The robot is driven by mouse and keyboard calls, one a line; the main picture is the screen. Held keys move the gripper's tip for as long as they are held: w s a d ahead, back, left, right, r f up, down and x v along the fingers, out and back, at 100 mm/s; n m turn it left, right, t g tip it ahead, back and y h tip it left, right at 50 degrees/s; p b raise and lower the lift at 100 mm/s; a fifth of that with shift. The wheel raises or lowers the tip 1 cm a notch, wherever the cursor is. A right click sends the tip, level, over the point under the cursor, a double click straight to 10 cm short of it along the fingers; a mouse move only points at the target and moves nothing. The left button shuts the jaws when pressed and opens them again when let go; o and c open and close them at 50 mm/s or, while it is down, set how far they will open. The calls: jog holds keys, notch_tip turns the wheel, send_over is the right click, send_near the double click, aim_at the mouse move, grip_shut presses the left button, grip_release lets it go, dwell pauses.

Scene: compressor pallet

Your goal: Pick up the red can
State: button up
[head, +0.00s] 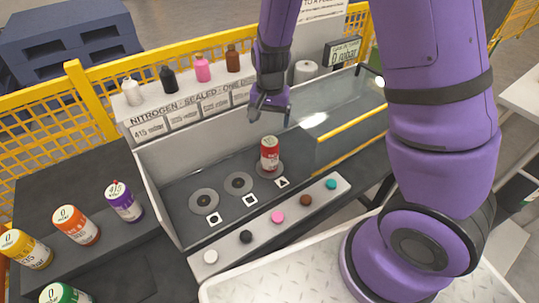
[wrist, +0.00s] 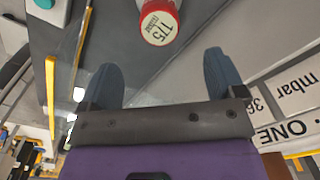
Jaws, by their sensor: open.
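The red can (head: 269,154) stands upright on the rightmost round disc of the grey station, by the triangle mark. It has a white label band. In the wrist view the red can (wrist: 158,22) shows its pale round end reading "175 mbar", beyond the fingertips and cut off by the top edge. My gripper (head: 269,112) hangs above and behind the can in the head view, apart from it. In the wrist view my gripper (wrist: 163,72) has its two fingers spread wide with nothing between them.
Two empty discs (head: 203,201) (head: 238,183) lie left of the can. A panel with coloured buttons (head: 278,217) runs along the front. A ledge behind carries small bottles (head: 202,68). Purple (head: 123,202), orange (head: 75,225) and other cans stand at left. A yellow rail (head: 350,138) is at right.

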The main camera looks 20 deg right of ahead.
aim_at(269, 141)
jog(key=shift+w+f, duration=0.15)
jog(key=shift+f, duration=5.85)
jog(key=c, duration=1.2)
jog(key=shift+r, duration=0.1)
